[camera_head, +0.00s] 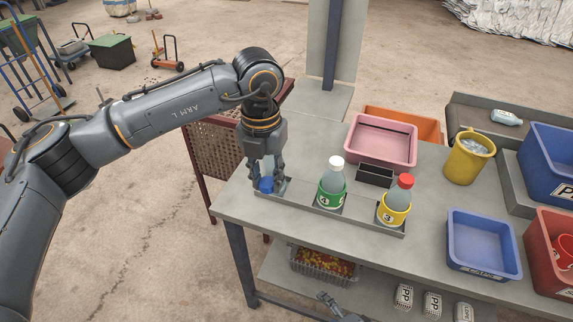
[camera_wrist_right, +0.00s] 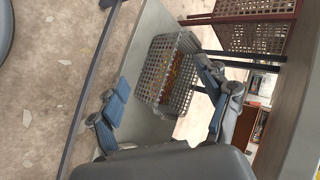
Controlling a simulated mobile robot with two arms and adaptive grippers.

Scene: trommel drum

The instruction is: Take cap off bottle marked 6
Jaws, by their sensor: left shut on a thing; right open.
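My left gripper (camera_head: 266,178) points down over the left end of a grey tray on the table and is shut on a blue thing (camera_head: 266,185), seemingly a bottle cap. The fingers hide much of what is there, and no number shows on it. In the same tray stand an upright white-capped bottle (camera_head: 332,183) with a green label and a red-capped bottle (camera_head: 397,200) with a yellow label. Their labels are small; neither clearly reads 6. My right gripper (camera_wrist_right: 163,75) is open and empty in the right wrist view, low beside the table.
A mesh basket (camera_wrist_right: 175,75) with small coloured bits stands on the lower shelf. Behind the bottles are a black holder (camera_head: 375,174) and a pink tray (camera_head: 381,141). A yellow bucket (camera_head: 469,157) and blue bin (camera_head: 483,245) stand to the right.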

